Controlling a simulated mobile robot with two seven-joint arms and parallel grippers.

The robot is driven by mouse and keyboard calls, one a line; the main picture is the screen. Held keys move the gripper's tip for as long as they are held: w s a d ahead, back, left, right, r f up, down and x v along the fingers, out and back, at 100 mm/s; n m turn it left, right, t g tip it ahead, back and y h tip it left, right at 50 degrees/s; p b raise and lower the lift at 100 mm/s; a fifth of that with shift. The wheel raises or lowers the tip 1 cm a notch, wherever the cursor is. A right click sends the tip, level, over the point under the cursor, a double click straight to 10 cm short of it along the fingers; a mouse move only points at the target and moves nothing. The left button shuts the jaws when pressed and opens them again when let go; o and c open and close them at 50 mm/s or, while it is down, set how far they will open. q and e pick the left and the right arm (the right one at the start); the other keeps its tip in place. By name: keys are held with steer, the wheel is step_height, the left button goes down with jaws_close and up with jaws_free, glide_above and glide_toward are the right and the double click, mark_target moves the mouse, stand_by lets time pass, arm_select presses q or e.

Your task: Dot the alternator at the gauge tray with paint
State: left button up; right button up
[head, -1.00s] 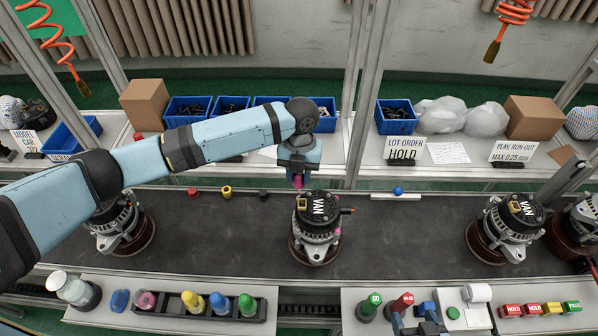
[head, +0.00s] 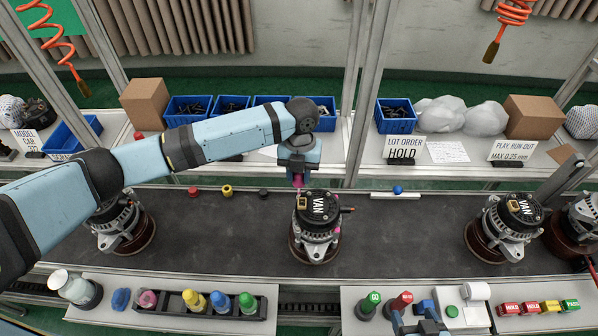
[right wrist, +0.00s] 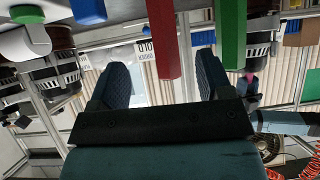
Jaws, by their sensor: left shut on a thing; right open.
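A silver and black alternator (head: 317,230) with a VAN label stands upright on a round brown base on the dark belt, mid-view. A small pink spot shows on its right side. My left gripper (head: 298,172) is shut on a pink paint marker (head: 298,181), held just behind and above the alternator's top left; whether its tip touches cannot be told. A white strip-like tray (head: 405,196) with a blue knob lies at the belt's far edge, right of the alternator; I cannot tell if it is the gauge tray. My right gripper (head: 420,324) is open at the lower edge; its spread fingers show in the right wrist view (right wrist: 163,82).
Other alternators stand on the belt at left (head: 117,222) and right (head: 506,225). A dark rack (head: 173,312) with yellow, blue and green bottles is at the front left. Green and red stamps (head: 403,301) stand near my right gripper. Metal posts rise behind the belt.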

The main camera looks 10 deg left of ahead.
arm_select(q)
steer(key=shift+f, duration=0.55)
stand_by(2.0)
steer(key=shift+r+p, duration=0.3)
steer(key=shift+r, duration=2.25)
